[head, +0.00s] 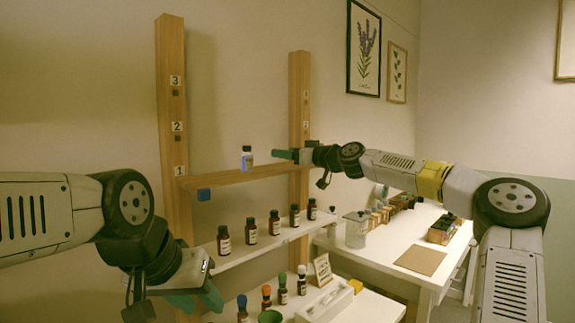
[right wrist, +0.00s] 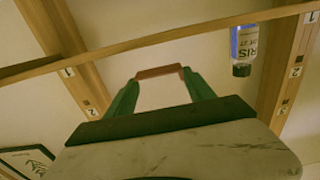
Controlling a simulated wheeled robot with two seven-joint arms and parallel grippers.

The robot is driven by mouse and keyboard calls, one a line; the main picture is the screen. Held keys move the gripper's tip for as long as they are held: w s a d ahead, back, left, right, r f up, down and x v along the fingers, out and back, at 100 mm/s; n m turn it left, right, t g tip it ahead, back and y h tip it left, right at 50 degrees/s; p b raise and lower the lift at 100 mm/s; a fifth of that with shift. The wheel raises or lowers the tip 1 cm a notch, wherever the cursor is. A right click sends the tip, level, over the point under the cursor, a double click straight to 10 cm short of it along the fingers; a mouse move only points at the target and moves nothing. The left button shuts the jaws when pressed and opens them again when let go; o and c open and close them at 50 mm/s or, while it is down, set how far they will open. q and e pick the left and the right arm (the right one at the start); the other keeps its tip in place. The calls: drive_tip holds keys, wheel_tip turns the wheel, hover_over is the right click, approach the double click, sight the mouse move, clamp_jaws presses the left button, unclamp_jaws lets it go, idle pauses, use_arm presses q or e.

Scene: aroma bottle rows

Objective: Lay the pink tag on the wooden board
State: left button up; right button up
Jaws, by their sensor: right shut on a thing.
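My right gripper (head: 283,155) is level with the right end of the wooden board (head: 232,178), just above it. In the right wrist view its green fingers (right wrist: 160,85) are shut on a reddish-brown flat piece, which I take to be the pink tag (right wrist: 160,72), seen nearly edge-on. I cannot make the tag out in the head view. The board spans two wooden posts and also crosses the top of the right wrist view (right wrist: 150,40). A bottle with a blue label (head: 247,160) stands on it. My left gripper (head: 197,300) is low at the left, fingers apart and empty.
Brown bottles (head: 251,231) line the white shelf below. A white table (head: 385,245) at the right holds a metal canister (head: 356,230) and a flat brown sheet (head: 420,260). The board is bare beside the bottle.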

sight(288, 169)
drive_tip(key=shift+w+d+f, duration=0.1)
drive_tip(key=shift+w, duration=0.45)
wheel_tip(288, 169, down, 4)
drive_tip(key=shift+r, duration=0.25)
drive_tip(key=shift+s, duration=0.1)
drive_tip(key=o, duration=1.4)
